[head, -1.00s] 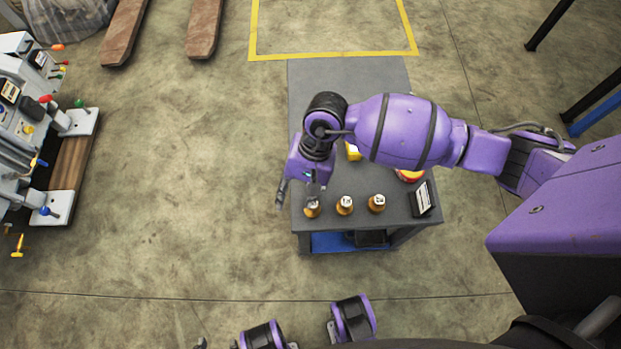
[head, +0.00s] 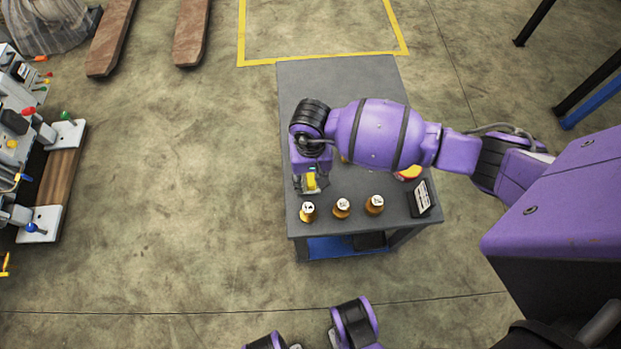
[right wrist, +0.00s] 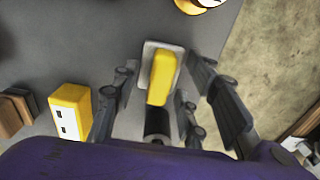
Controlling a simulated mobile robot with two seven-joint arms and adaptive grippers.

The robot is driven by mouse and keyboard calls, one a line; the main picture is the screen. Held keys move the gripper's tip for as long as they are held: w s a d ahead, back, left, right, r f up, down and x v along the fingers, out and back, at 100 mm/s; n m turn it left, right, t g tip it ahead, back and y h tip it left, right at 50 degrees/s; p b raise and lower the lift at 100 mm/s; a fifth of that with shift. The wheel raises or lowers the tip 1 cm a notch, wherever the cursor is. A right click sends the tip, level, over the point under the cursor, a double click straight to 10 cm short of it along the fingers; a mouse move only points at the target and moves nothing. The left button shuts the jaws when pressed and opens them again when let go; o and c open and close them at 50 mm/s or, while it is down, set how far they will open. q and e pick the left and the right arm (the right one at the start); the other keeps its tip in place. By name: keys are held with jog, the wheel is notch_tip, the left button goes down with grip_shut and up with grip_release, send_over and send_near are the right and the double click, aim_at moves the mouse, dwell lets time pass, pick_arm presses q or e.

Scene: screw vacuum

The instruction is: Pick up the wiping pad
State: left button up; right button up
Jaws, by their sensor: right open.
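The wiping pad has a yellow handle (right wrist: 162,76) on a pale flat base and lies on the grey table. My right gripper (head: 310,187) is open over the pad. In the right wrist view the fingers of my right gripper (right wrist: 164,72) stand on both sides of the pad, with gaps visible. I cannot tell how far above the table the fingertips are.
Three amber bottles (head: 341,207) stand in a row close in front of the gripper on the table (head: 300,85). A dark-framed sign (head: 421,197) stands at the right corner. A yellow box (right wrist: 70,110) and brown blocks (right wrist: 18,108) lie to the left in the wrist view.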

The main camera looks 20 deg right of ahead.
grip_shut()
pick_arm(q)
jog(key=shift+s+a, duration=0.1)
pick_arm(e)
jog(key=shift+r, duration=0.15)
jog(key=shift+r, duration=0.6)
pick_arm(q)
jog(key=shift+w+d+r+p, duration=0.1)
jog(key=shift+w+r+p, duration=0.2)
jog(key=shift+r+p, duration=0.3)
jog(key=shift+w+d+r+p, duration=0.1)
jog(key=shift+w+r+p, duration=0.2)
jog(key=shift+r+p, duration=0.25)
pick_arm(e)
jog(key=s+a+r, duration=0.7)
jog(key=s+r, duration=0.4)
jog(key=shift+s+a+r, duration=0.15)
jog(key=shift+s+r, duration=0.25)
pick_arm(q)
jog(key=shift+s+f, duration=0.1)
jog(key=shift+s, duration=0.1)
